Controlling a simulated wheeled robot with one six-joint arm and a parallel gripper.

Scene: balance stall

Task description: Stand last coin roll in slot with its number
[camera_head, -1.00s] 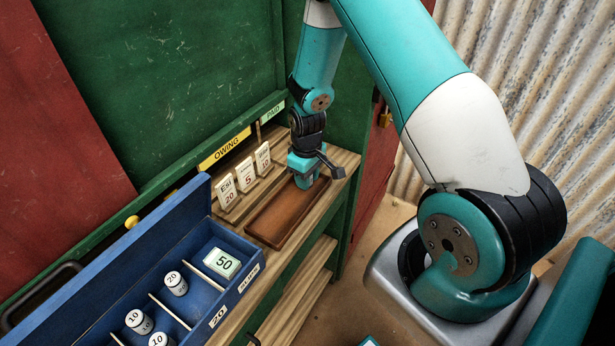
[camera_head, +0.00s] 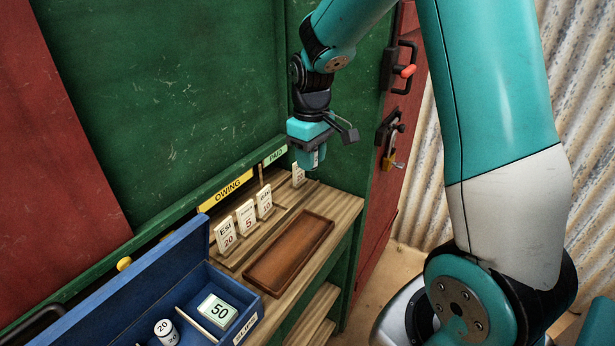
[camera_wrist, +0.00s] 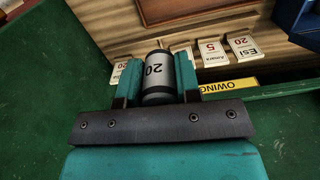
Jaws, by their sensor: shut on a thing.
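My gripper (camera_head: 309,158) is above the far end of the wooden shelf, near the green PAID label (camera_head: 275,155). In the wrist view it is shut on a coin roll (camera_wrist: 158,75), a white cylinder with dark ends marked 20. In the head view the roll is mostly hidden by the jaws. The blue box (camera_head: 150,285) at lower left has slots split by thin dividers. A white roll marked 20 (camera_head: 165,332) stands in one slot.
An empty brown tray (camera_head: 290,255) lies on the shelf. Several white number cards stand behind it by the yellow OWING label (camera_head: 226,190), one marked Esi 20 (camera_head: 226,236). Another card (camera_head: 298,175) stands under my gripper. A green wall rises behind.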

